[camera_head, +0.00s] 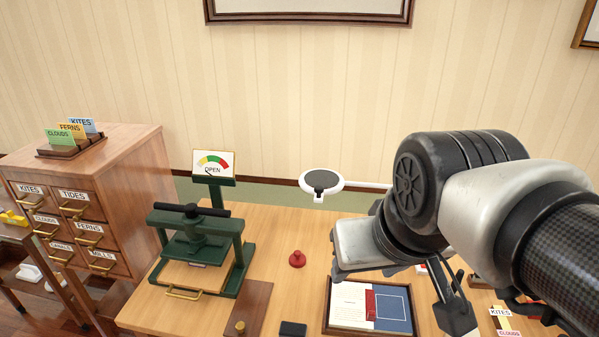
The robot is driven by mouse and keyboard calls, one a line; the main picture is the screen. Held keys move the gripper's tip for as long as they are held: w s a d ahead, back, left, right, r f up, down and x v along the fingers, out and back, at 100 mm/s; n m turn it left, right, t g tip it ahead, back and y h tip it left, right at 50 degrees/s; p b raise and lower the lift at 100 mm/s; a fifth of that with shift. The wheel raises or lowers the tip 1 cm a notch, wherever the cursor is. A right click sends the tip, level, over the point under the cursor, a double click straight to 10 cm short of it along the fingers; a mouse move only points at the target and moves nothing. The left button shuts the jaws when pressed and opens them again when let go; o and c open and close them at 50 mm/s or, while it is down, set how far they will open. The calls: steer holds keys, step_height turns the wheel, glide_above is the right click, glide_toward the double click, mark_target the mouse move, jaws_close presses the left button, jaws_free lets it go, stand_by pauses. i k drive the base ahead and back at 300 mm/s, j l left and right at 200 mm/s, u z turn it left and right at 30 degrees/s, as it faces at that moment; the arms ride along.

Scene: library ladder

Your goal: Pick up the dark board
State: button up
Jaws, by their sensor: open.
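A dark brown board (254,304) lies flat on the table, just right of the green press. A small brass knob (240,327) shows near its front left part, and the bottom edge of the picture cuts it off. My gripper (402,293) is to the right of the board and apart from it, above the framed tray. It is open, with a pale part on its left and a dark finger on its right. I see nothing held, though my arm hides part of the area.
The green press (198,244) stands left of the board, with an OPEN dial sign behind. A red knob-shaped piece (297,259), a small black block (292,329) and a dark-framed tray (327,321) lie to the right. A drawer cabinet (142,176) stands at left.

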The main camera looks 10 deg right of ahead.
mark_target(246, 319)
steer(key=j+z, duration=0.25)
steer(key=j, duration=0.65)
steer(key=j+z, duration=0.3)
steer(key=j, duration=0.6)
